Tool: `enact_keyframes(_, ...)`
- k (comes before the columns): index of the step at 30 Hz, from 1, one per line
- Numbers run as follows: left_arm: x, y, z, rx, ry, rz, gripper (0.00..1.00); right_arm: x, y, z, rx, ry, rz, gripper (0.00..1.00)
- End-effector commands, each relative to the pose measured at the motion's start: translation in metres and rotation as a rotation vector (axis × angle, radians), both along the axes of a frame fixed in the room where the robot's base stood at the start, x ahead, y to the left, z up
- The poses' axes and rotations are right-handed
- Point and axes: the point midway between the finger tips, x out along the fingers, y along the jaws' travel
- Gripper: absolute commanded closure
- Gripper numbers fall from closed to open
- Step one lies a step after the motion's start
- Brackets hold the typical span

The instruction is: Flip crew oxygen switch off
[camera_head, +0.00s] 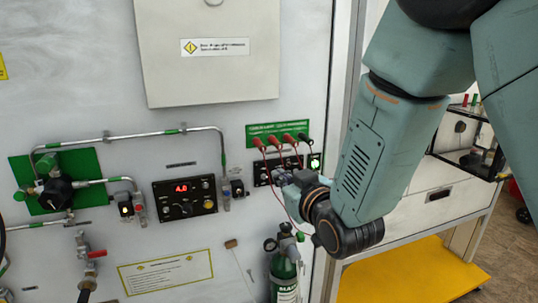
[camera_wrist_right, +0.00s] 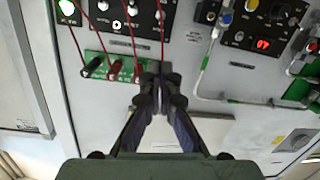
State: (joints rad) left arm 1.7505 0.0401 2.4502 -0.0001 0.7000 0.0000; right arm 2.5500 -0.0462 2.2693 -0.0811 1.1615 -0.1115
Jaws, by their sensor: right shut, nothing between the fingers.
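My right gripper (camera_head: 284,178) is shut and empty, with its fingers in front of the wall panel. In the right wrist view its fingertips (camera_wrist_right: 161,78) are together beside the green strip with plugs. A small black panel (camera_head: 263,180) with a green lit lamp (camera_head: 315,163) is partly hidden by the gripper; its knobs or switches also show in the wrist view (camera_wrist_right: 130,14). To its left is a small black switch unit (camera_head: 237,188). I cannot read which control is the crew oxygen switch, or tell whether the fingers touch anything. The left gripper is out of view.
Red leads hang from plugs below a green sign (camera_head: 277,131), close to the right gripper. A black panel with a red display (camera_head: 184,196), pipes and a regulator (camera_head: 58,190) lie left. A green cylinder (camera_head: 285,275) stands below. A yellow platform (camera_head: 415,272) is right.

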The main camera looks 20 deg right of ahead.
Motion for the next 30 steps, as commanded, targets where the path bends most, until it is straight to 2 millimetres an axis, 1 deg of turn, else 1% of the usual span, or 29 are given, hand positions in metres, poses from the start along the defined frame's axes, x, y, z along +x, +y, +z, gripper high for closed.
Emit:
enact_keyframes(1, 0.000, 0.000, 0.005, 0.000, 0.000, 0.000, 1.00, 0.001, 0.001, 0.012, -0.002, -0.018, 0.003, 1.00)
enact_keyframes(3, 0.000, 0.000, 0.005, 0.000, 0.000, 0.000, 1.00, 0.002, 0.001, 0.017, -0.004, -0.030, 0.004, 1.00)
enact_keyframes(12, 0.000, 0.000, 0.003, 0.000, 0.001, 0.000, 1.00, 0.003, 0.001, 0.016, -0.004, -0.031, 0.004, 1.00)
enact_keyframes(16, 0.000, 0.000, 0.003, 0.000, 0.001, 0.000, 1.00, 0.008, 0.002, 0.015, -0.004, -0.030, 0.004, 1.00)
enact_keyframes(20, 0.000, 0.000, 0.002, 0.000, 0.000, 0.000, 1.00, 0.024, 0.003, 0.013, -0.004, -0.032, 0.004, 1.00)
enact_keyframes(30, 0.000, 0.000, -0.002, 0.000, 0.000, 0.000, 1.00, 0.080, 0.009, 0.007, -0.003, -0.032, 0.004, 1.00)
